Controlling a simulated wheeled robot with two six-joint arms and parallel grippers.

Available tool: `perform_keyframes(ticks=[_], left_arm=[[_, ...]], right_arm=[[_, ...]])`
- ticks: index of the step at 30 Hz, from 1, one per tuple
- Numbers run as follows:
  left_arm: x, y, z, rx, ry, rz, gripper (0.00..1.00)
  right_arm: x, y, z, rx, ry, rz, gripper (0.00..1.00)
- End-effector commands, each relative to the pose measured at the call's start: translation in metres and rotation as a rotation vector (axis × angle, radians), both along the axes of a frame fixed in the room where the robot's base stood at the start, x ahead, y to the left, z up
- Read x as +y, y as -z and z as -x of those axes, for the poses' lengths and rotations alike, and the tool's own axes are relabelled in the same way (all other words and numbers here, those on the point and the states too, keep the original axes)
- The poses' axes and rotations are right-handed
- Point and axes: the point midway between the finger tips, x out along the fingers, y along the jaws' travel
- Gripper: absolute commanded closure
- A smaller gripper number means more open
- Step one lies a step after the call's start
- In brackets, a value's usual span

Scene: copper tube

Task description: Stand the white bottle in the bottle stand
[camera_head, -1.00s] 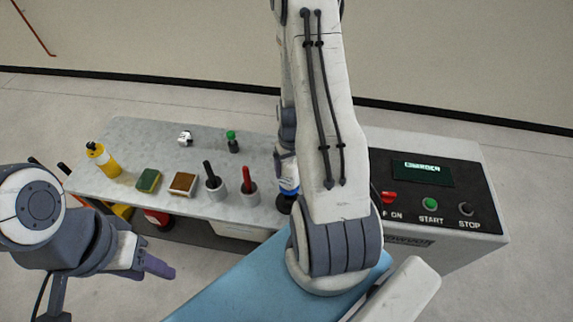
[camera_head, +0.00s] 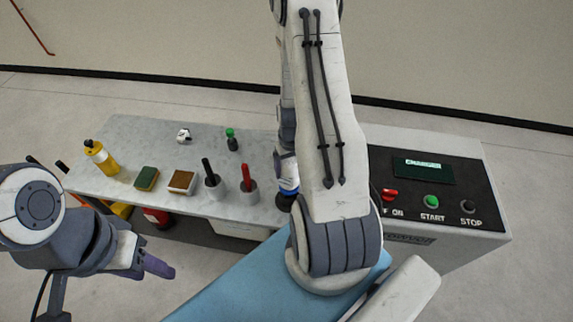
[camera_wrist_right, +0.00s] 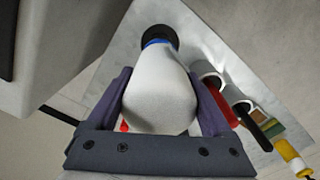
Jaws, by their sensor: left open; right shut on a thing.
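The white bottle (camera_wrist_right: 160,92) fills the middle of the right wrist view, between the two fingers of my right gripper (camera_wrist_right: 162,98), which is shut on it. Its blue band (camera_wrist_right: 157,42) is at the far end, right by a round black piece, which looks like the bottle stand (camera_wrist_right: 158,33). In the head view the blue band (camera_head: 288,190) shows just above the black stand (camera_head: 284,203) at the table's right end; my right arm hides most of the bottle. I cannot tell whether bottle and stand touch. My left gripper (camera_head: 150,264) is open and empty, in front of the table.
The grey table (camera_head: 125,135) holds a yellow bottle (camera_head: 101,158), a green sponge (camera_head: 147,178), a brown block (camera_head: 182,182), two grey holders with a black tool (camera_head: 208,172) and a red tool (camera_head: 246,178), and a green-topped item (camera_head: 231,140). A control box (camera_head: 440,205) stands right.

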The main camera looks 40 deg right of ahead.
Motion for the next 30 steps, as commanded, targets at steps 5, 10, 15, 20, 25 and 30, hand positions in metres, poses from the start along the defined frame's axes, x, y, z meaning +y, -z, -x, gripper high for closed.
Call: perform_keyframes(ticks=[5,10,15,20,25,30], left_arm=[[0.0,0.007,0.0,0.0,0.0,0.0,0.5],[0.0,0.012,0.0,0.0,0.0,0.0,0.5],[0.0,0.017,0.0,0.0,0.0,0.0,0.5],[0.0,0.022,0.0,0.0,0.0,0.0,0.5],[0.0,0.027,0.0,0.0,0.0,0.0,0.5],[0.0,0.031,0.001,0.0,0.0,0.0,0.5]], right_arm=[[0.0,0.008,0.0,-0.001,0.0,0.0,1.0],[0.0,0.015,0.0,-0.001,0.0,0.0,1.0],[0.0,0.021,0.0,0.0,0.0,0.0,1.0],[0.0,0.027,0.0,0.0,0.0,0.0,1.0],[0.0,0.034,0.0,0.0,0.0,0.0,1.0],[0.0,0.039,0.0,-0.001,0.0,0.001,1.0]])
